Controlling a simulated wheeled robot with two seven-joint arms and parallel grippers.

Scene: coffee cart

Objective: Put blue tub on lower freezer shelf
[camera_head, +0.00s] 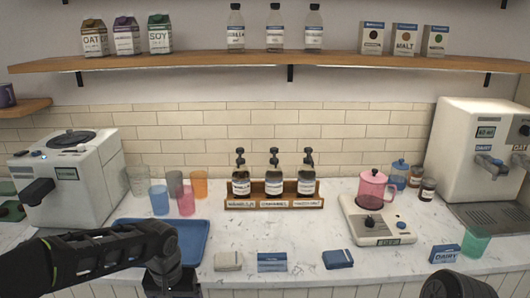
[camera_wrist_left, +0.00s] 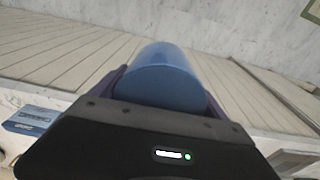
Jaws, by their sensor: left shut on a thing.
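A blue rounded tub (camera_wrist_left: 162,78) is between the fingers of my left gripper in the left wrist view. My left gripper (camera_head: 171,283) is shut on it. In the head view the gripper is at the bottom edge, in front of the counter's near edge, and the tub is hidden or out of frame there. My right gripper is not in view; only a dark rounded part of my right arm shows at the lower right. No freezer or freezer shelf can be made out in either view.
A blue tray (camera_head: 196,238) lies on the marble counter beside my left arm. A pink pitcher (camera_head: 372,190) stands on a scale (camera_head: 377,227). Coloured cups and a white machine (camera_head: 68,178) are at the left.

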